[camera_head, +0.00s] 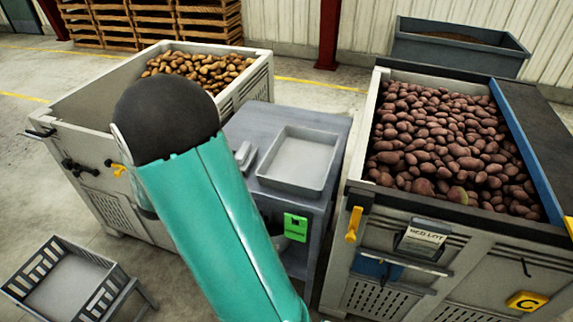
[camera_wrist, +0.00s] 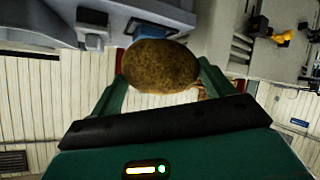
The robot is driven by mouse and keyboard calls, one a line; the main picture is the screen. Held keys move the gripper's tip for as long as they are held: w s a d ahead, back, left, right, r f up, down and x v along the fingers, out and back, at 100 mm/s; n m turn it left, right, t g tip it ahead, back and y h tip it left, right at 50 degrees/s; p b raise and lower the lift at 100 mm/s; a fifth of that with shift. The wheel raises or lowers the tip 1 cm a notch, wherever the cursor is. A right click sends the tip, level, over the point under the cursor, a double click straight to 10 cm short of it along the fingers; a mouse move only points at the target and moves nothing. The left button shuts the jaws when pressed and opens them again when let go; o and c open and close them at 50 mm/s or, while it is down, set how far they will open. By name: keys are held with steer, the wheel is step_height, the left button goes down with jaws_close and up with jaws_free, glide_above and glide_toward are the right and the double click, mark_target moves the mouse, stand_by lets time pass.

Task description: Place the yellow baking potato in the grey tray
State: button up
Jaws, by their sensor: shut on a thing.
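The yellow baking potato (camera_wrist: 160,66) is brownish yellow and speckled, and it sits between the two green fingers of my gripper (camera_wrist: 160,78) in the wrist view. My gripper is shut on it. In the head view my teal and black arm hides the gripper and the potato. The grey tray (camera_head: 298,160) is shallow, rectangular and empty. It rests on the grey stand (camera_head: 332,122) between the two big bins, to the right of my arm. In the wrist view the potato is in front of a grey surface at the top; I cannot tell the gap.
A pale bin (camera_head: 95,100) with yellow potatoes (camera_head: 200,68) stands behind my arm. A bin with red potatoes (camera_head: 440,140) stands at the right. A small grey crate (camera_head: 75,285) is at the lower left. A green-labelled box (camera_head: 296,227) is on the stand's front.

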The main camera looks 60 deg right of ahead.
steer(key=s+d+r+m+g+h, duration=0.2)
steer(key=s+d+r+m+g, duration=0.4)
steer(key=s+d, duration=0.4)
steer(key=s+r+m+g+y, duration=0.2)
steer(key=s+m+g+y, duration=0.2)
steer(key=s+m+g, duration=0.7)
steer(key=s+d+f+n+t, duration=0.1)
steer(key=d+f, duration=0.2)
steer(key=d, duration=0.1)
steer(key=s+d+f+n+t, duration=0.1)
steer(key=d+f, duration=0.2)
steer(key=d, duration=0.1)
steer(key=s+d+f+n, duration=0.1)
steer(key=s+d+f, duration=0.1)
steer(key=d, duration=0.3)
steer(key=shift+f+t, duration=0.4)
steer(key=shift+f, duration=0.15)
steer(key=shift+d+f, duration=0.45)
steer(key=shift+f, duration=1.55)
